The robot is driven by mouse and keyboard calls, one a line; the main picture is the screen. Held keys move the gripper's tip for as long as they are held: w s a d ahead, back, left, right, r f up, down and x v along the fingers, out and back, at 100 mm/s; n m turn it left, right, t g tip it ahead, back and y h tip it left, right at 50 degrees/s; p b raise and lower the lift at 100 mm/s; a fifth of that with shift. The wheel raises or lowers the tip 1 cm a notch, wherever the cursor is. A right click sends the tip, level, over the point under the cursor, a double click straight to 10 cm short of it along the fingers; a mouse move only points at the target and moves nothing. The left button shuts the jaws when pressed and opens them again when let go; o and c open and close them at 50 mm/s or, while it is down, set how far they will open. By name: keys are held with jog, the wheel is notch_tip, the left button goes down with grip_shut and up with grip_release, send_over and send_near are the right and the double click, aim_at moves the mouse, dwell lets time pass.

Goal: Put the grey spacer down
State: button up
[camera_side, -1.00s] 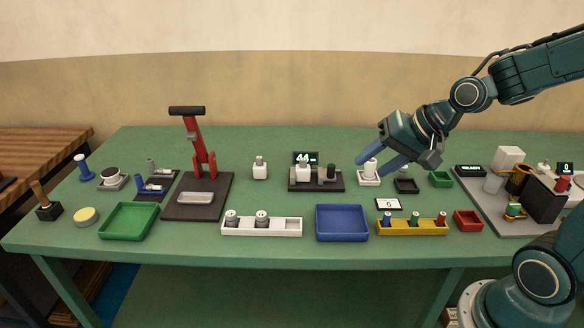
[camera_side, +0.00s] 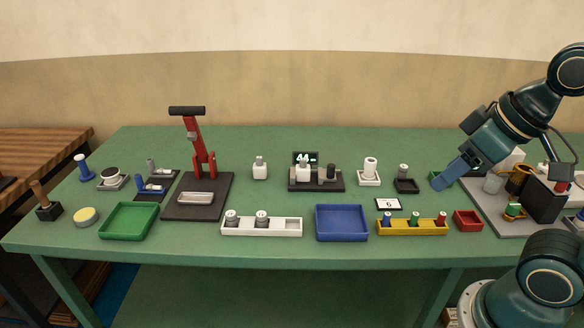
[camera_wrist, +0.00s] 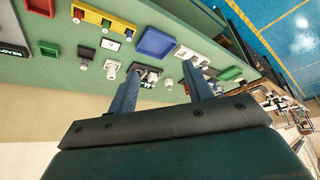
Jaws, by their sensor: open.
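A small grey piece with a pale top (camera_side: 403,171) stands at the black tray (camera_side: 407,187); it may be the grey spacer, but I cannot tell for sure. The black tray also shows in the wrist view (camera_wrist: 87,52). My gripper (camera_side: 441,182) is to the right of it, beside the small green tray, and partly covers that tray. In the wrist view my gripper (camera_wrist: 161,67) has its two fingers wide apart with nothing between them.
A white cylinder on a white pad (camera_side: 369,172) stands left of the black tray. A grey station (camera_side: 495,222) stands to the right.

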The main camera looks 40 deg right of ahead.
dwell(0.3)
jog(key=w+d+r+m+g, duration=0.1)
jog(key=w+d+r+m, duration=0.3)
jog(key=w, duration=0.5)
jog(key=m+g, duration=0.5)
jog(key=m, duration=0.9)
send_over(404, 166)
notch_tip(404, 166, down, 15)
jog(key=shift+f, duration=4.25)
